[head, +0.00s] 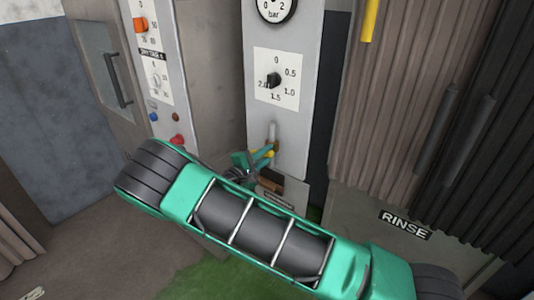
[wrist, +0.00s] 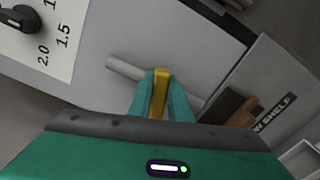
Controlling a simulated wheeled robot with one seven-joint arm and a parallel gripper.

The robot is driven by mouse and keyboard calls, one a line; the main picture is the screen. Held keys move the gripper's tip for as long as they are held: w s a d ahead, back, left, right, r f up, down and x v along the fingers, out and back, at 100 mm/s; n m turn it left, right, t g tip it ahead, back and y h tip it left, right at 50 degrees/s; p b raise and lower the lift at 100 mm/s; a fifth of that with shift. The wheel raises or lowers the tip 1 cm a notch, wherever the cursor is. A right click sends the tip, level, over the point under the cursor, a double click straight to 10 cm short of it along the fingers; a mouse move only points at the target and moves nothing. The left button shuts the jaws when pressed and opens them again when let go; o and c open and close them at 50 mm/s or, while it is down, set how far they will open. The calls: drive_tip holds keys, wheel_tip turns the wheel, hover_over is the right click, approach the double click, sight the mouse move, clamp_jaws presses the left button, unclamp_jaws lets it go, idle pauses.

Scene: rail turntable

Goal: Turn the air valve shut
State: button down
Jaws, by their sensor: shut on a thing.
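The air valve has a yellow lever handle (wrist: 160,92) on a grey pipe (wrist: 125,69), which runs along the face of a light grey panel. In the wrist view my gripper (wrist: 160,78) has its green fingers on both sides of the yellow handle, shut on it. The handle lies across the line of the pipe in that view. In the head view the pipe (head: 272,132) comes down the panel below a dial, and a bit of the yellow handle (head: 270,153) shows at my gripper (head: 264,152). My arm hides the lower part of this area.
Above the valve are a black knob (head: 273,80) on a scale plate and a bar gauge (head: 275,8). A brown-handled object (wrist: 231,107) sits by a shelf label close to my gripper. A control panel (head: 157,80) stands left; a RINSE sign (head: 405,225) is at right.

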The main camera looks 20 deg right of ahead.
drive_tip(key=shift+a+f+m, duration=0.1)
drive_tip(key=shift+f+m, duration=0.15)
drive_tip(key=shift+m, duration=0.65)
drive_tip(key=shift+a+f+m, duration=0.1)
drive_tip(key=shift+f+m, duration=0.15)
drive_tip(key=shift+m, duration=0.65)
drive_tip(key=shift+f, duration=0.1)
drive_tip(key=c, duration=1.6)
unclamp_jaws()
drive_tip(key=shift+c, duration=0.2)
drive_tip(key=shift+d, duration=0.1)
drive_tip(key=v, duration=1.1)
drive_tip(key=shift+d, duration=0.1)
